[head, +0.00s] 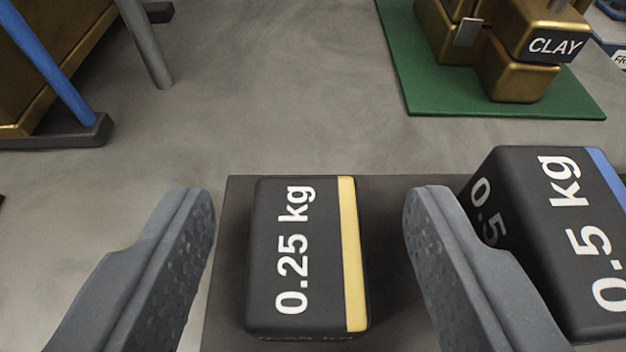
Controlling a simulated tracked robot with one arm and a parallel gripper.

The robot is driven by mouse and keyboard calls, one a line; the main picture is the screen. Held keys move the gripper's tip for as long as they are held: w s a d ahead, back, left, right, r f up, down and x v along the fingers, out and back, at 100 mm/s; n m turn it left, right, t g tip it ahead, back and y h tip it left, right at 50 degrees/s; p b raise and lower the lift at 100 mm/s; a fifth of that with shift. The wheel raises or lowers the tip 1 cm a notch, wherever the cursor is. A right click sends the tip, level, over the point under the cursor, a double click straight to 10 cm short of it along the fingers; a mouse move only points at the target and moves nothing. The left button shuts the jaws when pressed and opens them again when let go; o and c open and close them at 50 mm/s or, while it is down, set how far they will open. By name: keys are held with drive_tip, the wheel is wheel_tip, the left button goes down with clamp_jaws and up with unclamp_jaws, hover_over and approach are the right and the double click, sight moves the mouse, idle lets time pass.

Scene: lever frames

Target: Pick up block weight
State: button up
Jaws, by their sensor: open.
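A dark block weight marked "0.25 kg" with a yellow stripe (330,255) sits on a dark mat (400,189). My gripper (308,210) is open, with one grey finger to the left of this block and one to the right. Gaps show between the block and both fingers. A larger dark block weight marked "0.5 kg" with a blue stripe (545,225) stands on the right, partly hidden behind my right finger and cut off by the picture's edge.
A green mat (440,90) at the back right bears a brass-coloured piece labelled "CLAY" (520,80). A brass-coloured frame with a blue bar (50,65) and a grey post (145,45) stand at the back left. The grey floor between is clear.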

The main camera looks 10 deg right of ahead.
drive_tip(key=shift+w+f, duration=0.25)
drive_tip(key=shift+w, duration=0.35)
drive_tip(key=shift+d, duration=0.1)
clamp_jaws()
